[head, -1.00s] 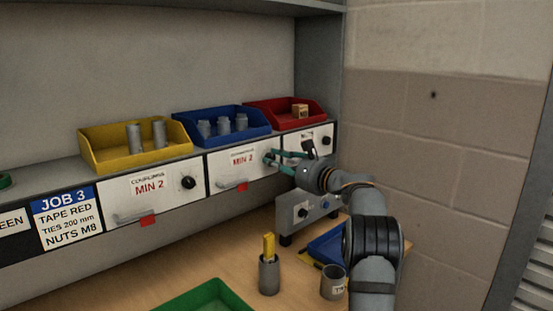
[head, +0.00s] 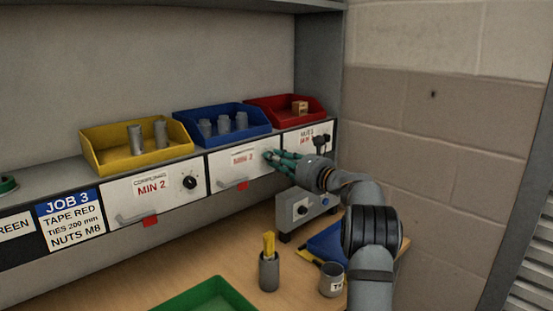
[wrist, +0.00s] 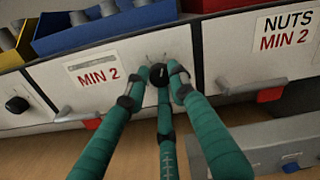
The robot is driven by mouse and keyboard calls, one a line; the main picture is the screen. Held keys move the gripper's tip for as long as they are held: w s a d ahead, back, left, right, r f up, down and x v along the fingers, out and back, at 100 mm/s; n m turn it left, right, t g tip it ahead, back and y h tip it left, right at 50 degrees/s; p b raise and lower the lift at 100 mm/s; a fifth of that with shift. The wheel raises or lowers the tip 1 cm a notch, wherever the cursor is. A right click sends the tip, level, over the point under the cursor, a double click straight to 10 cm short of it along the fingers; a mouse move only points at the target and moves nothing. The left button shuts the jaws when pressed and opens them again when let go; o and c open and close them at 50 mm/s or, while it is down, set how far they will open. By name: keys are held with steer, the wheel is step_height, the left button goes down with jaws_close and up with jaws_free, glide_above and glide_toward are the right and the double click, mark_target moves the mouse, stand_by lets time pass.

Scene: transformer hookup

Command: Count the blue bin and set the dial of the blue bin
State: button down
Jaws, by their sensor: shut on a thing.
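The blue bin (head: 238,136) stands on the shelf between the yellow and red bins. It holds three grey cylindrical pieces, seen in the head view. Its lower part also shows at the top of the wrist view (wrist: 110,30). Below it is a white drawer front (head: 232,172) labelled MIN 2. At the right of that front sits a black dial (wrist: 160,74). My gripper (head: 271,157) has teal fingers, shut around this dial, in the wrist view (wrist: 159,78). The dial's pointer and marks are mostly hidden by the fingers.
The yellow bin (head: 140,161) holds two grey cylinders, with its own dial (head: 190,183) below. The red bin (head: 283,104) is at right, over a NUTS drawer. A grey box (head: 303,211), cups and a green tray (head: 200,299) stand on the bench below.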

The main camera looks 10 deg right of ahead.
steer(key=shift+a+r, duration=0.1)
steer(key=shift+r, duration=0.05)
steer(key=c, duration=1.5)
jaws_free()
steer(key=shift+o, duration=0.2)
steer(key=v, duration=1.2)
steer(key=x, duration=1.2)
